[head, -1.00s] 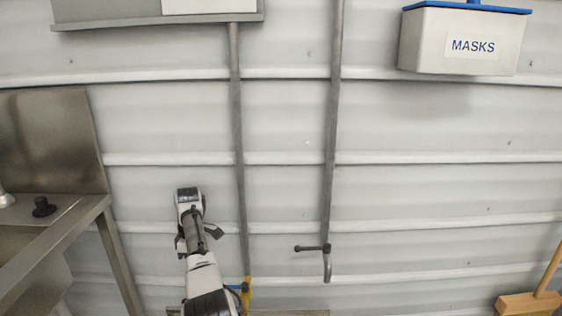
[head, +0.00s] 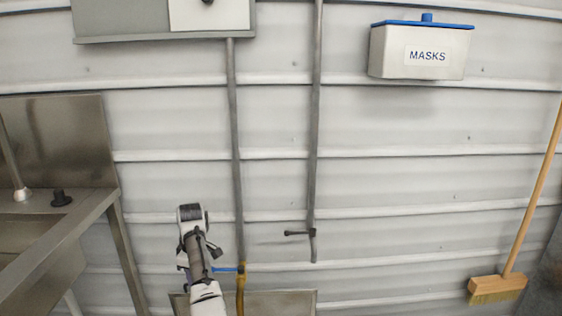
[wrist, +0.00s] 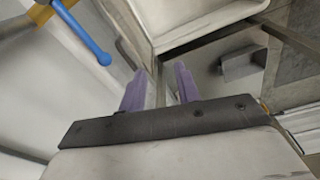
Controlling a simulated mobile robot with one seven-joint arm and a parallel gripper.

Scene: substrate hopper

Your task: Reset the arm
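My arm rises at the bottom of the head view, left of the wall pipes, in front of the corrugated wall. My gripper shows in the wrist view (wrist: 160,88), with two purple-grey fingers spread apart and a gap between them. Nothing shows held between the fingers. In the head view the fingers cannot be made out.
A blue-handled valve on a yellow pipe (head: 240,283) is close to my arm; the blue lever (wrist: 84,36) shows at the wrist view's upper left. A steel sink (head: 50,215) stands left. A masks box (head: 420,52) hangs upper right. A broom (head: 500,287) leans right.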

